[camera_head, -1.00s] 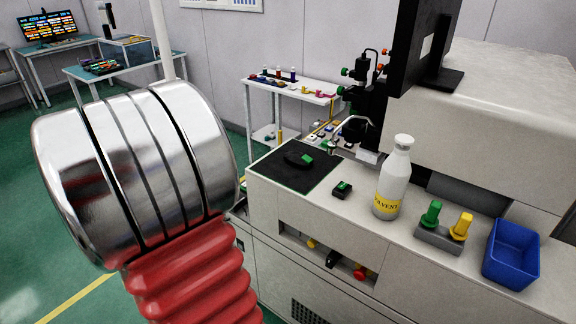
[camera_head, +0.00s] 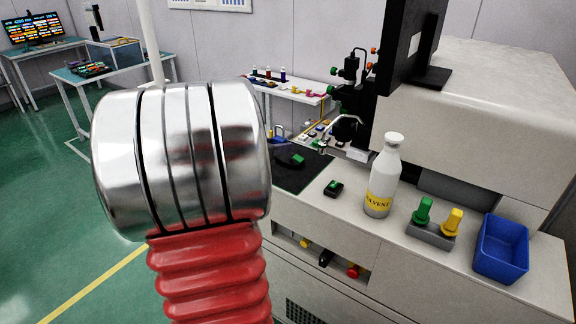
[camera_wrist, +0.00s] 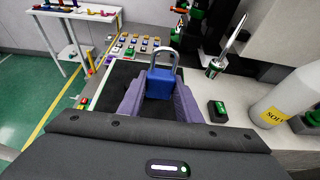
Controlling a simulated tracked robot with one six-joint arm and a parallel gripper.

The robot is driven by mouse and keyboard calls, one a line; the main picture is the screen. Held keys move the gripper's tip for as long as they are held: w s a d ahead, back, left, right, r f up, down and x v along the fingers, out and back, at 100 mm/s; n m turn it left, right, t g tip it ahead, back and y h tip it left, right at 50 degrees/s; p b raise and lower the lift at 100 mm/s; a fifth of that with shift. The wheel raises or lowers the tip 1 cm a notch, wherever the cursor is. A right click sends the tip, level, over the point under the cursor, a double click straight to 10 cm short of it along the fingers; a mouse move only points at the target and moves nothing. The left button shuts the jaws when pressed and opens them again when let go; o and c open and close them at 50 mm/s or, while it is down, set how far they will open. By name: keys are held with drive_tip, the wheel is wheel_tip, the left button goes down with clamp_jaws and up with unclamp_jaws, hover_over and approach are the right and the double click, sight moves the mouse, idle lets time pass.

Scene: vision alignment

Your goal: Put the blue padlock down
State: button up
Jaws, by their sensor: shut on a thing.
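The blue padlock (camera_wrist: 161,84) is upright between the two fingers of my gripper (camera_wrist: 160,92) in the wrist view, its silver shackle pointing up and away. My gripper is shut on its body. The mat also shows in the wrist view (camera_wrist: 117,88).
A small black block with a green top (camera_head: 334,188), a white solvent bottle (camera_head: 382,178), a green-and-yellow switch holder (camera_head: 432,236) and a blue bin (camera_head: 501,248) stand to the right. A white side table (camera_head: 310,94) is behind.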

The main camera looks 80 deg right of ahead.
hover_over(278, 180)
drive_tip(key=shift+s+f, duration=0.1)
drive_tip(key=shift+f, duration=3.05)
drive_tip(key=shift+f, duration=1.85)
drive_tip(key=shift+f, duration=0.1)
drive_tip(key=o, duration=1.1)
